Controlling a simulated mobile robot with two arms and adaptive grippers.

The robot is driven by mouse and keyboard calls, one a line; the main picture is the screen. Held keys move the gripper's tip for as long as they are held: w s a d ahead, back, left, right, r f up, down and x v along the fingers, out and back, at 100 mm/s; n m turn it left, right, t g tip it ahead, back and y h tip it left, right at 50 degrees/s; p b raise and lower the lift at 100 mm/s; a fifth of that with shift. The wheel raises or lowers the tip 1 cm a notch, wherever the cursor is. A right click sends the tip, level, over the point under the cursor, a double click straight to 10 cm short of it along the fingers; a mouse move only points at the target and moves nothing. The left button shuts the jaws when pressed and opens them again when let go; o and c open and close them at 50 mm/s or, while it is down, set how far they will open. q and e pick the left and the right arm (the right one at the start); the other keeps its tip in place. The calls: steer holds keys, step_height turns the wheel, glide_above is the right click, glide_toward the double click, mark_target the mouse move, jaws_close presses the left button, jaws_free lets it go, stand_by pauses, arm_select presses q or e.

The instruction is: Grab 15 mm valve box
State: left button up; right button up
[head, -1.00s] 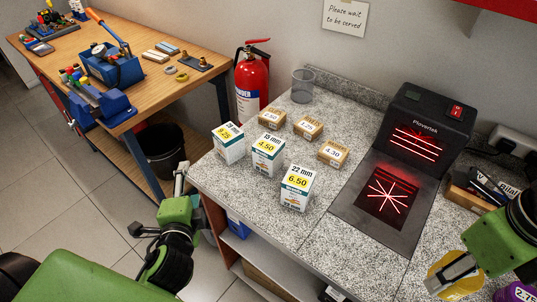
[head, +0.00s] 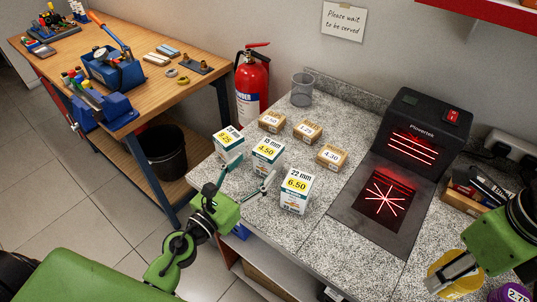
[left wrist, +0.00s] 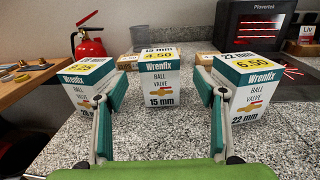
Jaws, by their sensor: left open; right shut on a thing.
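The 15 mm valve box (head: 266,157) stands upright on the speckled counter, white and teal with a yellow 4.50 label. It also shows in the left wrist view (left wrist: 160,85), framed between my fingers. My left gripper (head: 246,182) is open and empty in front of it, fingers spread; I see no contact. A similar box (head: 229,145) stands to its left, and a 22 mm box (head: 297,192) marked 6.50 to its right. In the left wrist view my left gripper (left wrist: 158,95) partly covers both neighbours. My right gripper (head: 446,284) is shut on a yellow round item (head: 443,268).
Small brown boxes (head: 308,131) stand behind the valve boxes, with a clear cup (head: 302,90) further back. A black scanner (head: 427,125) with red light stands to the right. A fire extinguisher (head: 252,88) is behind. A purple item (head: 513,292) is at the lower right.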

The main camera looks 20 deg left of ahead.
mark_target(268, 152)
arm_select(q)
steer(key=x, duration=0.3)
steer(key=p+x, duration=0.1)
steer(key=x, duration=0.3)
steer(key=shift+w+f, duration=0.1)
steer(key=shift+f, duration=0.05)
steer(key=shift+w+d+f, duration=0.1)
steer(key=shift+w, duration=0.35)
steer(key=shift+s, duration=0.1)
steer(key=c, duration=1.4)
